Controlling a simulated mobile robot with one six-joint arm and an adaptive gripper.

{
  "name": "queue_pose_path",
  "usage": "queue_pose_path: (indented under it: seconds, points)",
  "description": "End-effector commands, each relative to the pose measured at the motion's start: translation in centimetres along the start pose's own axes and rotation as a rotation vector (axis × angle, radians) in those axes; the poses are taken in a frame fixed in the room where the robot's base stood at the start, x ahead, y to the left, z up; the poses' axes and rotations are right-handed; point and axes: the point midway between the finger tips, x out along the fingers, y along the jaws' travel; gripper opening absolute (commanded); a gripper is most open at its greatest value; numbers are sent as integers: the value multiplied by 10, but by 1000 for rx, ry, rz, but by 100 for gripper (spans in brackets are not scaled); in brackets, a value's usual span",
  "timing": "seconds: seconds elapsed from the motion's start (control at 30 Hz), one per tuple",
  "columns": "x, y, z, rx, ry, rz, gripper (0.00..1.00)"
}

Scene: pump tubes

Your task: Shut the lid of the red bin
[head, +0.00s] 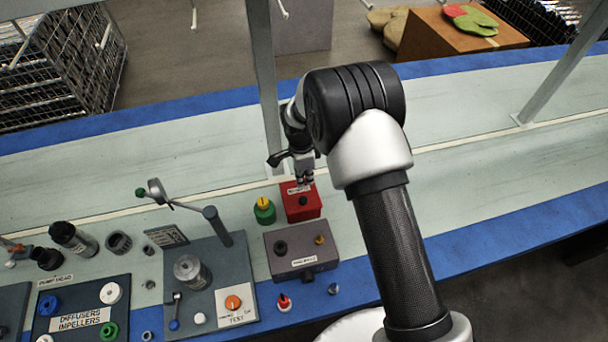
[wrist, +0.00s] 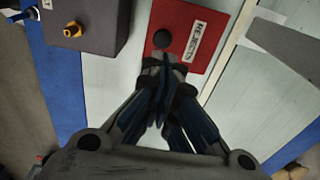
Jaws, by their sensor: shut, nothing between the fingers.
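The red bin (head: 301,206) stands on the pale bench, with a red lid on top that lies flat over it. A white label and a dark round knob are on the lid. In the wrist view the red lid (wrist: 192,22) fills the top middle, with the knob just beyond my fingertips. My gripper (head: 305,182) is shut and empty, pointing down at the bin's top. In the wrist view my gripper (wrist: 165,65) overlaps the lid's near edge. I cannot tell whether the fingertips touch the lid.
A grey box (head: 302,250) with a dark knob and an orange knob stands in front of the bin. A green round pot (head: 264,211) with a yellow top is close on its left. A test stand (head: 212,270) with a lever is further left. The bench is clear to the right.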

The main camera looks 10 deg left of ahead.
Motion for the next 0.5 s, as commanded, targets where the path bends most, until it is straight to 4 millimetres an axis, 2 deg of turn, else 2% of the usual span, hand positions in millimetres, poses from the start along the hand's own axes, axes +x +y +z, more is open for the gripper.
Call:
queue_pose_path:
  seconds: [0.03,0.2,0.33,0.5]
  points:
    - [15,1,0,0,0,3,0]
    - [51,1,0,0,0,3,0]
    - [71,0,0,-1,0,1,0]
    - [85,0,0,-1,0,0,0]
